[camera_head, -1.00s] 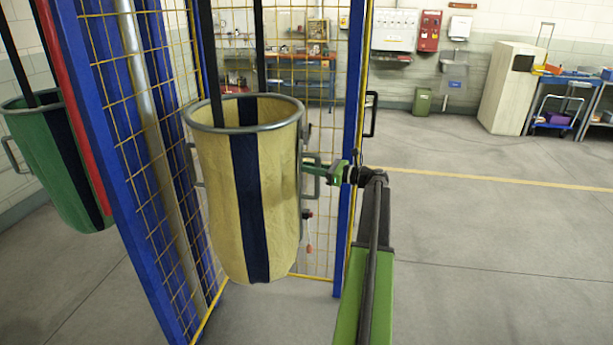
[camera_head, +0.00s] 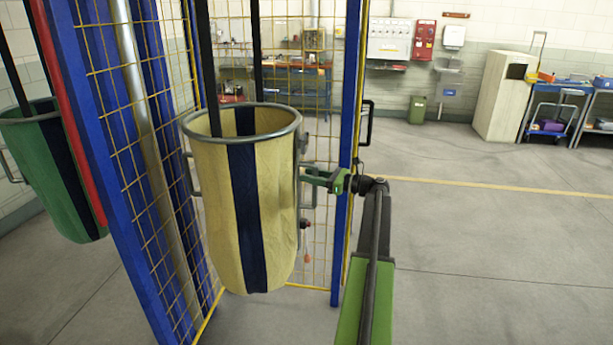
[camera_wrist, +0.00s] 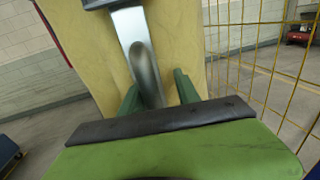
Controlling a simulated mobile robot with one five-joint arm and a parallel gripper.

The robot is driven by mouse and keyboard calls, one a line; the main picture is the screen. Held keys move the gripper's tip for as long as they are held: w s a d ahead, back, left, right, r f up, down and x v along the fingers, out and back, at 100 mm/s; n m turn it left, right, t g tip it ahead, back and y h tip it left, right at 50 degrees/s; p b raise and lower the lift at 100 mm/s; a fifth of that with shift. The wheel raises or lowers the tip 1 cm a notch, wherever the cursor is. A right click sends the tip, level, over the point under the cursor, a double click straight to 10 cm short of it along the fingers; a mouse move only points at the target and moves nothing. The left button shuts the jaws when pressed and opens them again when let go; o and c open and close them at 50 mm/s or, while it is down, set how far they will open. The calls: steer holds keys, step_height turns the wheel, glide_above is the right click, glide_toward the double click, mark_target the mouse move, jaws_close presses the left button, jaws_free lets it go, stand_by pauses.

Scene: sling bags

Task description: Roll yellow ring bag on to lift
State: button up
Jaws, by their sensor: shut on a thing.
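The yellow ring bag (camera_head: 278,205) hangs by dark straps left of centre in the head view. It has a grey metal ring at its mouth, a dark blue vertical stripe and metal side handles. My gripper (camera_head: 308,178) reaches it from the right and is shut on the bag's right side handle. In the wrist view the yellow cloth (camera_wrist: 88,50) fills the middle, and the grey handle (camera_wrist: 140,55) runs down between the two green fingers of my gripper (camera_wrist: 157,90). The very tips are partly hidden behind the handle and the dark pad.
Blue posts (camera_head: 347,150) and yellow wire mesh stand behind and beside the bag. A green bag (camera_head: 58,175) hangs at the far left beyond a red post. A wooden cabinet (camera_head: 500,95) and workbenches stand at the back. The floor (camera_head: 480,255) to the right is clear.

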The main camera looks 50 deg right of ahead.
steer(key=v, duration=1.6)
steer(key=shift+s, duration=0.2)
